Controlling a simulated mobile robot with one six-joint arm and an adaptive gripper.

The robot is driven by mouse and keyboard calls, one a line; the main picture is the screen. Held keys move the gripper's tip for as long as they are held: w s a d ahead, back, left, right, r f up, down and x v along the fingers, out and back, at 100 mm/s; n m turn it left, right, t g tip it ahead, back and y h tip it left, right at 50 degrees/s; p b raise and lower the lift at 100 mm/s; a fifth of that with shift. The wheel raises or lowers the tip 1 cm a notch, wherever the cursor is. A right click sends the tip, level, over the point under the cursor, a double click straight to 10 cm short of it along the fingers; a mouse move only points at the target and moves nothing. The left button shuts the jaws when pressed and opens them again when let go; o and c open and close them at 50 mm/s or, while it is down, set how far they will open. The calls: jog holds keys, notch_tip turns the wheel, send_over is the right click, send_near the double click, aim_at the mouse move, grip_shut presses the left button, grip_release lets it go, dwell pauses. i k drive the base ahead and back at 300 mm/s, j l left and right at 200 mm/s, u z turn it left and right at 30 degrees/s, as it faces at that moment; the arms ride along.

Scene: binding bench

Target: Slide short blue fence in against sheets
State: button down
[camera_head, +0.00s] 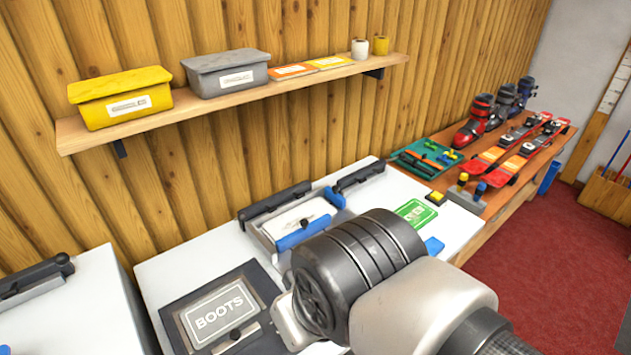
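A binding jig with a dark back rail (275,201) stands on the white bench. White sheets (290,222) lie in it. A short blue fence (334,198) is at the right end of the jig; I cannot tell whether it touches the sheets. A longer blue fence (303,235) runs along the front side, with a dark knob beside it. My wrist and arm cover the area in front of the jig. The fingers of my gripper are hidden, so I cannot see whether they hold anything.
A dark board labelled BOOTS (225,312) lies front left. A shelf (240,97) with bins hangs above. A side table holds ski boots (478,120).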

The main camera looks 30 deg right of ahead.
aim_at(330, 193)
jog(key=i+l+u, duration=0.1)
jog(key=l, duration=0.4)
jog(key=i+l+u, duration=0.1)
jog(key=l, duration=0.45)
jog(key=i+l+u, duration=0.1)
jog(key=l, duration=0.45)
jog(key=i, duration=0.05)
